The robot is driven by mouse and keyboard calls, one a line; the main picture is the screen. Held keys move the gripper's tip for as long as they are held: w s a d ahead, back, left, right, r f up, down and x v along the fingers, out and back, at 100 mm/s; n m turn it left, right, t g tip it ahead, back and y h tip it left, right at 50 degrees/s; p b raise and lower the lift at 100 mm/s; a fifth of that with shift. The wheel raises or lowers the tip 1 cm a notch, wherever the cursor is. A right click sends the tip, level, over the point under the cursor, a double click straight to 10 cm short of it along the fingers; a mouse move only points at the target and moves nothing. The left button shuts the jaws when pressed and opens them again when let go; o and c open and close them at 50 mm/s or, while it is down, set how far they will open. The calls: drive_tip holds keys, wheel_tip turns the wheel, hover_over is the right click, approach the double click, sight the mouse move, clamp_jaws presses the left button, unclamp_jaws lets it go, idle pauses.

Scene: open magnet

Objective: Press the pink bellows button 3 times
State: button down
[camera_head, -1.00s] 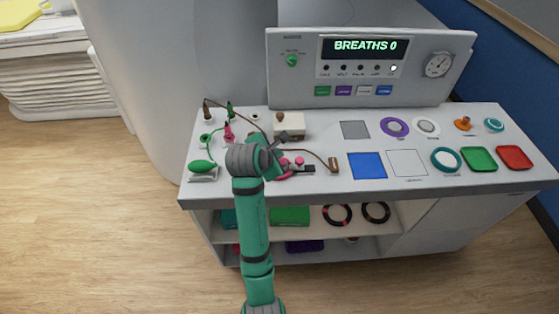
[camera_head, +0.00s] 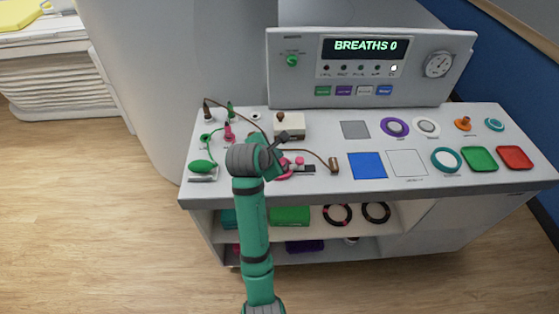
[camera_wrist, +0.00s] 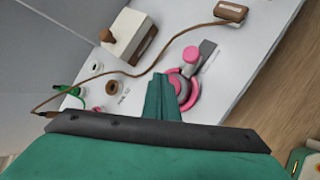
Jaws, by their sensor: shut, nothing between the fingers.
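The pink bellows button (camera_wrist: 191,55) shows in the wrist view as a round pink top above a pink ring-shaped base, beside a small grey block. In the head view, its pink parts (camera_head: 299,160) show on the console table, partly hidden by my arm. My gripper (camera_wrist: 167,82) is shut and empty. Its teal fingertips overlap the left side of the pink base in the wrist view; I cannot tell whether they touch it. The display (camera_head: 365,45) reads "BREATHS 0".
A brown cable runs past the button to a brown plug (camera_wrist: 231,12). A cream box (camera_head: 289,124) with a brown knob stands behind. A green bulb (camera_head: 202,165) lies at the left. Blue and white squares, rings and trays occupy the table's right side.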

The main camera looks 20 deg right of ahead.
drive_tip(key=shift+f, duration=0.2)
drive_tip(key=shift+f, duration=0.2)
drive_tip(key=shift+d, duration=0.1)
drive_tip(key=shift+a, duration=0.25)
drive_tip(key=shift+s+d+f, duration=0.1)
drive_tip(key=shift+d+f, duration=0.05)
drive_tip(key=shift+f, duration=0.45)
idle(0.6)
